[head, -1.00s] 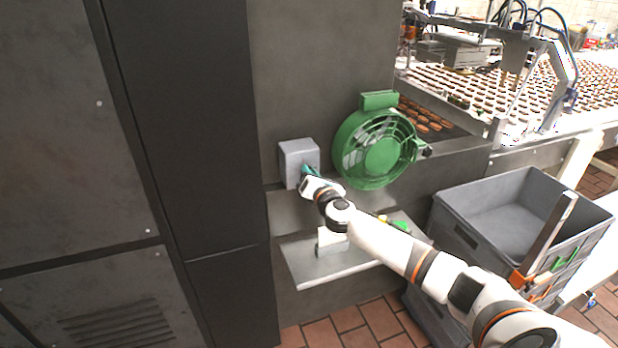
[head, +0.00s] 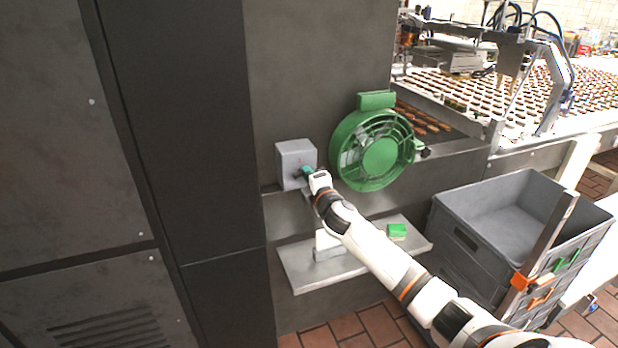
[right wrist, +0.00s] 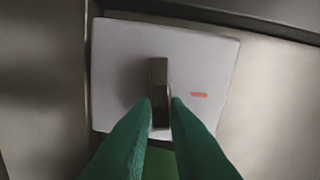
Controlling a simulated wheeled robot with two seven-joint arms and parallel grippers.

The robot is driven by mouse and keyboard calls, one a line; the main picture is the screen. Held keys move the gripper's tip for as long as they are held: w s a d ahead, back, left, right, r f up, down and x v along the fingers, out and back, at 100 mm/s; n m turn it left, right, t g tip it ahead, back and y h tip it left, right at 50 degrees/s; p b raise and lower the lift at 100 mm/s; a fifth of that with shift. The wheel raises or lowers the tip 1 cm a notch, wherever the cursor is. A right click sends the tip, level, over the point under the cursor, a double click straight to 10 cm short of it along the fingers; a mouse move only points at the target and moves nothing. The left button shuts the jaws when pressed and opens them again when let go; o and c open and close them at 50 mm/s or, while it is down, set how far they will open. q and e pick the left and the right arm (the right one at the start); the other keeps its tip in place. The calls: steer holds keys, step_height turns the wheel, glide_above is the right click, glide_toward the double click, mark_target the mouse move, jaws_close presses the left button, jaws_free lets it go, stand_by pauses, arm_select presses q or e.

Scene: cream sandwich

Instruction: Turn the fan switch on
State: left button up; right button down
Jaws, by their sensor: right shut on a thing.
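The fan switch is a grey box (head: 293,163) on the dark wall, left of the green fan (head: 374,150). In the right wrist view the box's pale front plate (right wrist: 120,70) carries a dark upright knob (right wrist: 159,88) and a small red mark (right wrist: 199,95) to its right. My right gripper (head: 307,172) is at the front of the box. Its green fingers (right wrist: 160,110) are shut on the lower end of the knob, one on each side. The knob is mostly hidden in the head view. My left gripper is not in view.
A metal shelf (head: 300,275) below the box holds a white item and a green sponge-like block (head: 397,231). Stacked grey crates (head: 460,190) stand at the right. A conveyor with rows of cookies (head: 470,90) lies behind. Dark cabinets (head: 180,120) fill the left.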

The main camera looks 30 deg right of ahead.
steer(key=shift+a+f+m, duration=0.1)
steer(key=shift+f+m, duration=0.15)
steer(key=shift+m, duration=0.45)
steer(key=c, duration=1.5)
jaws_free()
steer(key=shift+r, duration=0.1)
steer(key=shift+s, duration=0.1)
steer(key=b+v, duration=0.2)
steer(key=v, duration=0.9)
steer(key=shift+s+b, duration=0.35)
steer(key=shift+s, duration=0.05)
